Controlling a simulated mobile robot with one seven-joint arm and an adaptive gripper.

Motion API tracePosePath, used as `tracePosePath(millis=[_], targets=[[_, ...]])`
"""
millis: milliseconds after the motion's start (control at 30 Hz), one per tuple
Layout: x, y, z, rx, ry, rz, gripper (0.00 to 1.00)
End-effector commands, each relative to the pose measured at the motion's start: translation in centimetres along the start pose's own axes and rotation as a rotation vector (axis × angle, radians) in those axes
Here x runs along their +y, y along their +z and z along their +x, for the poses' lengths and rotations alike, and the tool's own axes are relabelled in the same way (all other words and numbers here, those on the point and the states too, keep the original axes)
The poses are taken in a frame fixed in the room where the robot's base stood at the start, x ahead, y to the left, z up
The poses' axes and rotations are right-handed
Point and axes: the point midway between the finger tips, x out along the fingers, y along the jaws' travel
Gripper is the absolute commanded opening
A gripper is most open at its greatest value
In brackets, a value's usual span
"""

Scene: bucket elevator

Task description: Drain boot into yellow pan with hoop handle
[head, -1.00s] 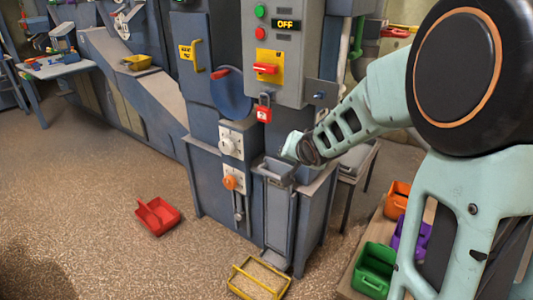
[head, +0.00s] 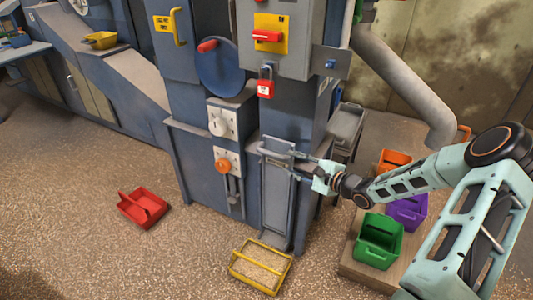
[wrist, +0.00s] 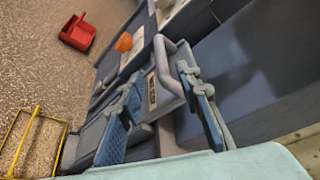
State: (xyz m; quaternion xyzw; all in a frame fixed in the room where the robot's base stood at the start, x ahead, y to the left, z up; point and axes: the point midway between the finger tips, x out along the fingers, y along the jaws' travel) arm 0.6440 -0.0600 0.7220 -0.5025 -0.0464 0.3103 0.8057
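The yellow pan with hoop handle (head: 260,266) rests on the floor in front of the grey-blue elevator boot (head: 190,165), below the grey upright plate (head: 277,215). What looks like grain shows inside its rim; I cannot tell if that is contents. It also shows in the wrist view (wrist: 40,118) at lower left. My gripper (head: 288,163) is at the top of the upright plate. In the wrist view my gripper (wrist: 160,85) has its fingers apart, either side of a grey looped handle (wrist: 172,52) with a small label plate. Contact with the handle is unclear.
A red pan (head: 142,207) lies on the floor to the left. Green (head: 378,240), purple (head: 408,212) and orange (head: 392,161) bins stand on a low platform at right. A red padlock (head: 265,84) hangs above. Floor at front left is clear.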

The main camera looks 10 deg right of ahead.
Motion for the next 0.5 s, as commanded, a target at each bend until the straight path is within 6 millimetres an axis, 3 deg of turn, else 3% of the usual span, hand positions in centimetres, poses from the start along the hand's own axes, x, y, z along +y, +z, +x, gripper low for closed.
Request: tracePosePath(millis=[167,500], targets=[[0.0,-0.1,0.5,-0.018,-0.019,0.037,0.32],[0.1,-0.1,6.5,-0.017,-0.017,0.033,0.32]])
